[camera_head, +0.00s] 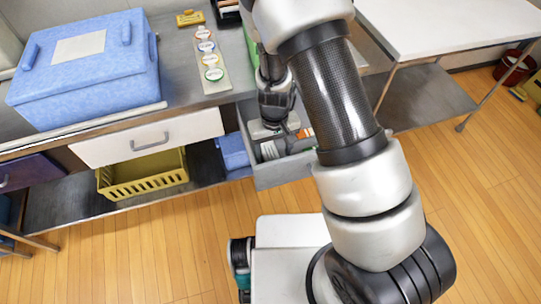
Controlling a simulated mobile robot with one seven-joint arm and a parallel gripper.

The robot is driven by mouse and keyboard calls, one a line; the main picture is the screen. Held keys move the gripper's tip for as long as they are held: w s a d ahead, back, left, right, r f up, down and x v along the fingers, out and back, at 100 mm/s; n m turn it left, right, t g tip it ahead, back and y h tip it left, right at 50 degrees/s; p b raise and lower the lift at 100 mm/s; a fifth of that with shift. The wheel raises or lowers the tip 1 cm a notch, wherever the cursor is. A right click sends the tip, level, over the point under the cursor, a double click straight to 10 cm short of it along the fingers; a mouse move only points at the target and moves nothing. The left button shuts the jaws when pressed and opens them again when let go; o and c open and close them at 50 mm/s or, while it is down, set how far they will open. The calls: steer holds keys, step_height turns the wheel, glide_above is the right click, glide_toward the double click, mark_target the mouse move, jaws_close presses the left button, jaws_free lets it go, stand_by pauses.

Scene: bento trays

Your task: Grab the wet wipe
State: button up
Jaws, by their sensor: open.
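My gripper (283,126) points down into an open grey drawer (283,173) below the counter. Its jaws are open, though the fingertips are small and partly lost against the drawer contents. White packet-like items (268,150) lie in the drawer just below and left of the gripper. An orange-and-white item (304,133) lies to its right. I cannot tell which of these is the wet wipe. My own arm hides the right part of the drawer.
A blue lidded box (88,85) and a strip of round-lidded containers (211,65) stand on the counter. A closed white drawer (148,137) is to the left, above a yellow basket (145,178). A white table (440,22) stands at right. Wooden floor is clear in front.

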mark_target(273, 158)
step_height(273, 158, down, 4)
steer(key=shift+r, duration=0.15)
steer(key=c, duration=1.1)
steer(key=shift+r, duration=0.2)
